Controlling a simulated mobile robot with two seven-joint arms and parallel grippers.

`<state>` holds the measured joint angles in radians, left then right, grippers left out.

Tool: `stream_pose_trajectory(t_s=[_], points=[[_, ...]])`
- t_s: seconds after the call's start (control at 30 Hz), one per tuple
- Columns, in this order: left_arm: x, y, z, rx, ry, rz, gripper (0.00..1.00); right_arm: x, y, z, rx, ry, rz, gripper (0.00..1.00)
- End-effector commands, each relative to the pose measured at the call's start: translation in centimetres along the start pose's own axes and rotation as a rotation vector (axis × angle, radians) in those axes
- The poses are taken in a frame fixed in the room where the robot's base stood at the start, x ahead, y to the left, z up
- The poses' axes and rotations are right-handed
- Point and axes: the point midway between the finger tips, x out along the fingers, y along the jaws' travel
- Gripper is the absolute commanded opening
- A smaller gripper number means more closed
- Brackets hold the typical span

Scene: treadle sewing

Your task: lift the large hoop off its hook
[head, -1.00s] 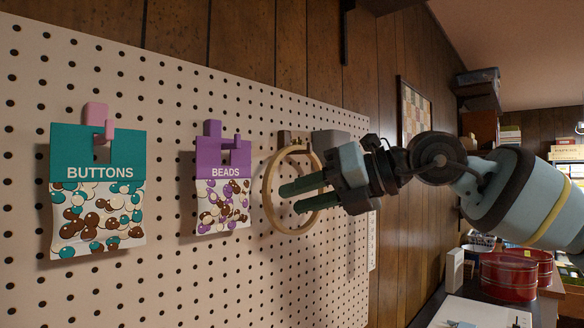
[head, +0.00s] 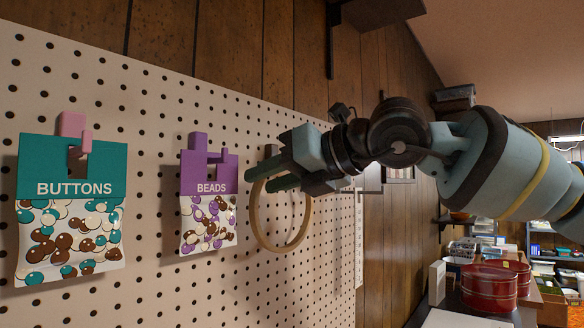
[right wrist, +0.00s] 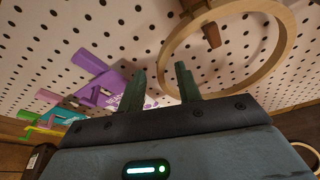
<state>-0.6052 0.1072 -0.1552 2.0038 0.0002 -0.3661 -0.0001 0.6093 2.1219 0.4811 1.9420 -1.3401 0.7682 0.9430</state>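The large hoop (head: 286,247), a pale wooden ring, hangs against the pegboard; its top is hidden behind my right gripper. It also shows in the right wrist view (right wrist: 288,42), with a brown wooden hook (right wrist: 211,34) inside the ring. My right gripper (head: 258,179) is at the hoop's upper part, its two green fingers pointing left. In the right wrist view the fingers (right wrist: 160,82) stand apart, and the rim passes near the tip of the right-hand one. I cannot tell whether the rim lies between them or beyond. My left gripper is not in view.
A purple BEADS packet (head: 208,210) and a teal BUTTONS packet (head: 70,215) hang to the left on the pegboard (head: 155,265). Red tins (head: 490,288) stand on a surface at the lower right. A dark shelf (head: 378,12) juts out above.

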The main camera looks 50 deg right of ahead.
Motion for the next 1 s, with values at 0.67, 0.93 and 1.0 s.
stream_pose_trajectory(t_s=[0.67, 0.93, 1.0], points=[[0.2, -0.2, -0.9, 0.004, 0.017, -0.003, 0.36, 2.6, 0.0, 0.0, 0.0, -0.001, 0.0, 0.28], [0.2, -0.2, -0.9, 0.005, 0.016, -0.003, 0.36, 2.6, 0.0, 0.0, 0.0, -0.001, 0.0, 0.0], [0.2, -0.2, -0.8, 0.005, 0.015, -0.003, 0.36, 2.6, 0.0, 0.0, 0.0, -0.001, 0.0, 0.0]])
